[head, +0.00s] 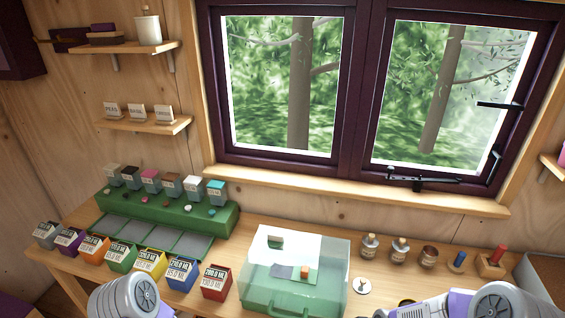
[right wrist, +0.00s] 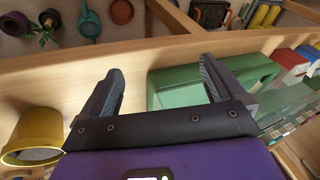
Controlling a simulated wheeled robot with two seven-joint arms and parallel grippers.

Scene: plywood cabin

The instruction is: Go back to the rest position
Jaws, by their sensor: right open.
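In the head view, parts of my two arms show at the bottom edge, one at the lower left and one at the lower right. My left gripper is not in view. My right gripper (right wrist: 160,88) shows in the right wrist view. Its two dark fingers are spread wide apart with nothing between them. A green case (right wrist: 185,88) lies beyond the right finger, and a yellow pot (right wrist: 32,130) is at the left of that view.
A wooden bench (head: 235,262) runs under the window. It holds a green case with a clear lid (head: 290,298), several coloured boxes (head: 152,262), a green stepped rack (head: 190,214), and jars (head: 400,250). Wall shelves (head: 140,124) are at the left.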

